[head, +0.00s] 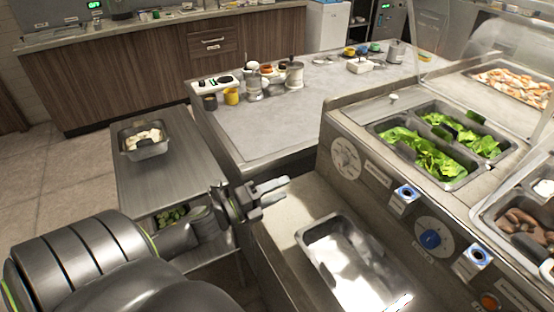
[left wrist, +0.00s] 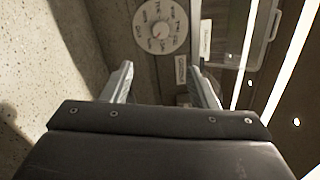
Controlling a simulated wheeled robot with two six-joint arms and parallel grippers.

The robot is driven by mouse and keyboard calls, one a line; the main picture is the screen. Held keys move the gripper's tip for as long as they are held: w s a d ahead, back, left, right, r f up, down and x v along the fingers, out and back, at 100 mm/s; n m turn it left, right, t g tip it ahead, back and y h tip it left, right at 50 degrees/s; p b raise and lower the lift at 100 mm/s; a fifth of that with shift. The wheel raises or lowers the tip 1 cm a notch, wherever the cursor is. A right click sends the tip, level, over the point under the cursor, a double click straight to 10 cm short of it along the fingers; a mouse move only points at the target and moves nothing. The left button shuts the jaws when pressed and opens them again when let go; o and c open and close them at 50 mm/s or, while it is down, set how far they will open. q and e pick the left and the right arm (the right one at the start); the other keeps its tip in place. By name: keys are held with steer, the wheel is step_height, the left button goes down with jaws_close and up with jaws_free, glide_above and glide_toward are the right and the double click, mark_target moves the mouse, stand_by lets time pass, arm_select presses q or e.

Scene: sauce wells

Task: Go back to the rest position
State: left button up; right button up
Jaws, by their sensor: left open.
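My left gripper (head: 272,191) is in the middle of the head view, its arm coming in from the lower left. Its two fingers are apart with nothing between them. It is above the near counter, left of the empty metal pan. In the left wrist view the open fingers (left wrist: 161,85) point at the counter's front panel with its round dial (left wrist: 161,27). My right gripper does not show in either view.
An empty metal pan (head: 314,237) lies on the counter right of the gripper. The sauce-well counter with leafy greens (head: 420,150) stands at right. A steel cart (head: 150,185) with a small pan (head: 148,152) stands at left. Grey worktop (head: 300,122) lies behind.

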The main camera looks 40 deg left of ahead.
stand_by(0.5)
arm_select(q)
steer(key=s+a+f+n+y, duration=0.1)
steer(key=n+y, duration=0.1)
steer(key=n, duration=0.2)
steer(key=s+f+n+g+y, duration=0.1)
steer(key=n+y, duration=0.2)
steer(key=n, duration=0.1)
steer(key=a+f+n+g+y, duration=0.1)
steer(key=n+y, duration=0.2)
steer(key=n, duration=0.1)
steer(key=shift+s+a+f, duration=0.3)
steer(key=shift+s+f, duration=0.1)
steer(key=s+d+f+n+g, duration=0.4)
steer(key=s+n+g, duration=0.2)
steer(key=s, duration=0.3)
steer(key=s+d+f+n+g, duration=0.3)
steer(key=s+f+n+g, duration=0.15)
steer(key=s+n, duration=0.3)
step_height(320, 180, down, 25)
steer(key=s+a+g, duration=0.1)
steer(key=s+g, duration=0.1)
steer(key=g, duration=0.1)
steer(key=s+d+f+h, duration=0.1)
steer(key=s+f, duration=1.3)
steer(key=f, duration=0.1)
steer(key=shift+s+d+m+g, duration=0.2)
steer(key=shift+s+m+g, duration=0.15)
steer(key=shift+g, duration=0.1)
